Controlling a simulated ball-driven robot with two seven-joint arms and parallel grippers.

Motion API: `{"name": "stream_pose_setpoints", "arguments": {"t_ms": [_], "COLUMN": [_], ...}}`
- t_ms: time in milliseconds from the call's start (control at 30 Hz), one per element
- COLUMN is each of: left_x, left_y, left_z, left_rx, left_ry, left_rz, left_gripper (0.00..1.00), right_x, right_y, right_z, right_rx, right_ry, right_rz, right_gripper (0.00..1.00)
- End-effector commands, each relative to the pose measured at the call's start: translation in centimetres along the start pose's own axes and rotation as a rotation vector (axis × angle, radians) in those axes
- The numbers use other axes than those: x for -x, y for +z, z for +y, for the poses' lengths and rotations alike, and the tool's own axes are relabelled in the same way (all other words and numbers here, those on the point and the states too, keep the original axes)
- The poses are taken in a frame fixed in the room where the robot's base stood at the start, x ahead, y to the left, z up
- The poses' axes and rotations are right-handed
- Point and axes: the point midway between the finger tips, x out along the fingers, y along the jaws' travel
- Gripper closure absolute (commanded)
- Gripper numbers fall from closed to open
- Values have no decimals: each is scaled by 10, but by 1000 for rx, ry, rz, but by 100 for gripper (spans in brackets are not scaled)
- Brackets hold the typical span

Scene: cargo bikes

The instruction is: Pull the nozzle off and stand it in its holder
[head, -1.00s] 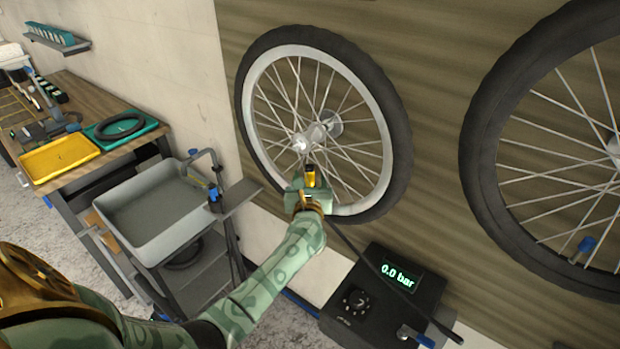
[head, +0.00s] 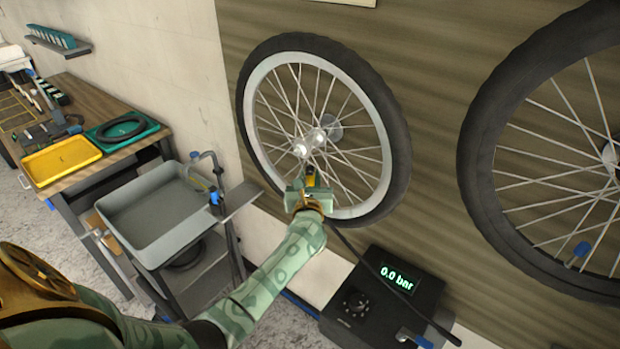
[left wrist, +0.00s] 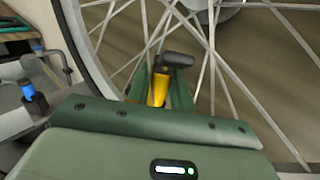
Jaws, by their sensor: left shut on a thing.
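The nozzle (head: 310,176) has a yellow body and a dark head. It also shows in the left wrist view (left wrist: 158,88), its dark head in front of the spokes. My left gripper (head: 309,188) is shut on the nozzle at the lower part of the left wheel (head: 398,130), inside the rim. I cannot tell whether the nozzle's head touches a valve. A black hose (head: 352,250) runs from below the gripper past the pump box (head: 345,313), which reads 0.0 bar. I cannot pick out the holder with certainty. My right gripper is not in view.
A second wheel (head: 478,140) with a blue piece (head: 581,250) on it is at the right. A grey tub (head: 125,252) stands on a stand to the left. Behind it, a workbench (head: 95,92) carries a yellow tray (head: 62,160) and a teal tray (head: 150,126).

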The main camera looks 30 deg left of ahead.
Motion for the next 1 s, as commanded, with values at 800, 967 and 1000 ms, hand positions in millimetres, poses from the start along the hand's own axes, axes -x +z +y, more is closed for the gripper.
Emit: {"name": "stream_pose_setpoints", "arguments": {"t_ms": [800,967,1000], "left_x": [1,16,23], "left_y": [6,6,5], "left_z": [0,-1,-1], "left_rx": [0,1,1], "left_ry": [0,-2,-2], "left_rz": [2,2,4], "left_gripper": [50,50,50], "right_x": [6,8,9], "right_y": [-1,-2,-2], "right_z": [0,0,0], "right_rx": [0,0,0], "right_ry": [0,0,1], "right_rz": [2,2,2], "right_gripper": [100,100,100]}}
